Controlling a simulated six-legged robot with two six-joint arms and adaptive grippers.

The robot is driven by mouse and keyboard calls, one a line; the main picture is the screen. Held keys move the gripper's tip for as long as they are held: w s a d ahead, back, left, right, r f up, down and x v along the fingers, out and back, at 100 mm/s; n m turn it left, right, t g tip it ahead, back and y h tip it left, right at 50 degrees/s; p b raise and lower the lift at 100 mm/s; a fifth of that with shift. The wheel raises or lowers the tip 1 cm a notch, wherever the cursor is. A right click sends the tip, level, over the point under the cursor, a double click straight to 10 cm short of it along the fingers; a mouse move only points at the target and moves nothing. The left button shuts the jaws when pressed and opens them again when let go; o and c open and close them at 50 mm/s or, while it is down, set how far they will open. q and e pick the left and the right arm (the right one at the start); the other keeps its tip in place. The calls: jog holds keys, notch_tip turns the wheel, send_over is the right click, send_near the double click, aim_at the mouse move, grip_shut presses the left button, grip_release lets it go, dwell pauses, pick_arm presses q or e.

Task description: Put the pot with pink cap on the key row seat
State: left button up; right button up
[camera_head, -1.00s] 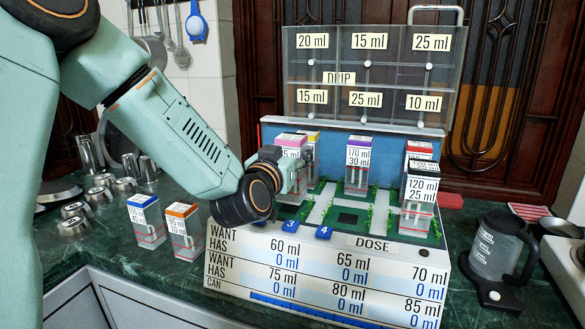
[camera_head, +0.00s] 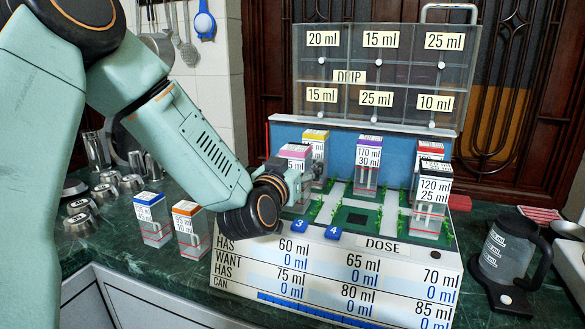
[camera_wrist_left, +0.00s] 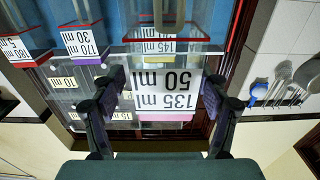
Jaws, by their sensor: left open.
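The pot with the pink cap (camera_head: 296,151) is upright at the left of the purifier's green bed, behind my left gripper (camera_head: 303,184). The gripper hides its lower part, so its contact with the bed is hidden. In the left wrist view, the pot's label (camera_wrist_left: 166,90) reads 135 ml and 50 ml. It lies between the spread fingers of my left gripper (camera_wrist_left: 163,80), with its pink cap (camera_wrist_left: 163,119) toward the palm. The blue keys 3 (camera_head: 299,226) and 4 (camera_head: 333,232) mark the front key row. My right gripper is out of view.
A yellow-capped pot (camera_head: 315,135) stands just behind. A purple-capped pot (camera_head: 369,142) and a black-capped pot (camera_head: 435,170) stand farther right. Blue-capped (camera_head: 148,198) and orange-capped (camera_head: 186,208) pots stand on the counter at left. A dark-handled jug (camera_head: 505,255) is at right.

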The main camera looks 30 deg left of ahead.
pick_arm(q)
jog(key=p+v, duration=1)
jog(key=v, duration=0.2)
jog(key=d+f+g, duration=0.1)
jog(key=f, duration=0.2)
jog(key=s+d+f+m+g+h, duration=0.1)
jog(key=f, duration=0.1)
jog(key=d+f+g+h, duration=0.1)
jog(key=f, duration=0.2)
jog(key=shift+s+d+f+m, duration=0.25)
jog(key=shift+d+f+m, duration=0.05)
jog(key=shift+d, duration=0.1)
jog(key=s+d+f+m+g+h, duration=0.1)
jog(key=s+d+f+g, duration=0.1)
jog(key=s+f+g, duration=0.3)
jog(key=s+d+f+g+h, duration=0.1)
jog(key=s+d+f, duration=0.1)
jog(key=f, duration=0.5)
jog(key=s+d+f+g, duration=0.1)
jog(key=s+f+g, duration=0.3)
jog(key=s, duration=0.6)
jog(key=s+d+f+g, duration=0.2)
jog(key=s+f+g, duration=0.2)
jog(key=s+f, duration=0.3)
jog(key=s, duration=0.3)
jog(key=shift+g, duration=0.3)
